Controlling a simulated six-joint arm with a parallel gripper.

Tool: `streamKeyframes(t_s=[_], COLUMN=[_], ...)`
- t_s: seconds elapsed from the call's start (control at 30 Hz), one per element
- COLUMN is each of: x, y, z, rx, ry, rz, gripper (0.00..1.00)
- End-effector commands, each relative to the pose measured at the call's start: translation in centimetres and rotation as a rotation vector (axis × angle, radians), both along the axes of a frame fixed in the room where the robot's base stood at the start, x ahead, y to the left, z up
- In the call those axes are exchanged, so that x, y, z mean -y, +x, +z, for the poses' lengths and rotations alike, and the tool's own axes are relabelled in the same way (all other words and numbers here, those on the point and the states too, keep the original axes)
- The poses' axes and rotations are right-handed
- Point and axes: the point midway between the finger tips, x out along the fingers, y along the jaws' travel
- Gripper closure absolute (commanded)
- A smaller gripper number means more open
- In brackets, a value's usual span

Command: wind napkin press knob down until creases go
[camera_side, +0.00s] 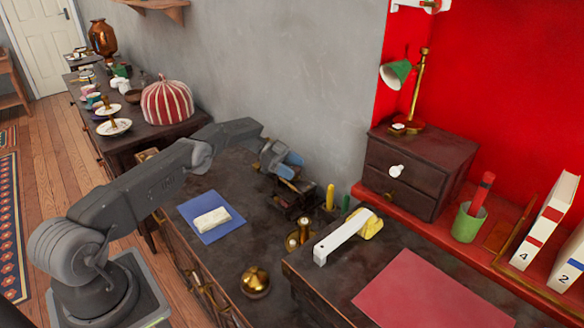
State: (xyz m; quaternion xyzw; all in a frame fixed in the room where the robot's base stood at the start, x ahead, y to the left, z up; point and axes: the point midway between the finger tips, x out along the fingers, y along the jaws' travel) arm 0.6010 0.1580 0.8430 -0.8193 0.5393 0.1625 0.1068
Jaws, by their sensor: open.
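My gripper (287,168) reaches in from the left over the dark worktop (240,180), its blue-tipped fingers apart. Directly below and touching or nearly touching it is a small dark wooden device (292,203), which looks like the napkin press. Its knob is not clearly visible; the fingers and the small size hide it. I cannot tell whether a napkin lies inside or whether creases show. A folded white cloth (212,219) lies on a blue mat (196,207) left of the device.
A brass dome (255,281) and brass pieces (299,236) stand in front. A yellow peg (330,197) stands right of the device. A white-handled tool (343,238) lies on the raised right section. A drawer box (420,172) stands behind right; a striped cosy (167,101) is far left.

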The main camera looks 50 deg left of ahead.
Motion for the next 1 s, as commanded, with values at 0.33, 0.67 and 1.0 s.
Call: streamKeyframes(t_s=[0.33, 0.67, 1.0], x=[-1.3, -5.6, -6.4], y=[-0.5, -2.4, -2.8], z=[0.5, 2.4, 2.8], rx=[0.001, 0.002, -0.001], ry=[0.002, 0.002, 0.001], rz=[0.004, 0.002, 0.0], gripper=[0.31, 0.31, 0.31])
